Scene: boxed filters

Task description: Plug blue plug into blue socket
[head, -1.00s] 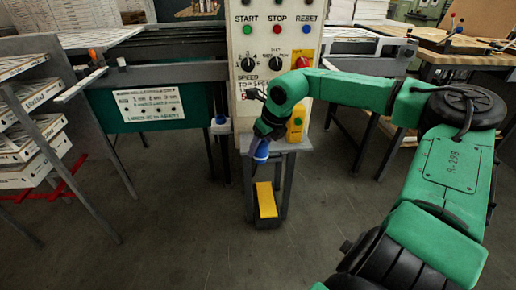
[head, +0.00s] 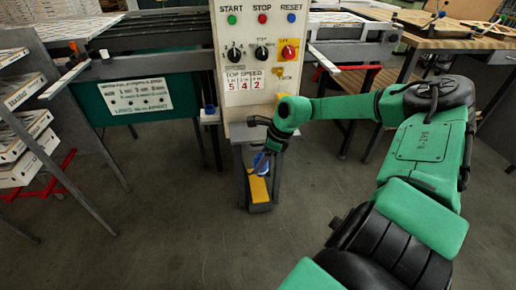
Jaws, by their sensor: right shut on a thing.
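The blue plug (head: 261,163) is at the end of my right gripper (head: 267,150). The gripper points down and is shut on the plug, in front of the small grey stand below the control panel. The plug is small here, and its tip is hard to make out. A small blue part (head: 210,109) sits on a pale bracket at the panel's left side; it may be the blue socket, but its shape is too small to tell. The plug is below and to the right of it, clearly apart. My left gripper is not in view.
The control panel (head: 243,52) with buttons and knobs stands behind the grey stand (head: 238,160). A yellow block (head: 258,190) is low in the stand. A shelf with white boxes (head: 30,135) is at left, a wooden table (head: 440,40) at right. The front floor is clear.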

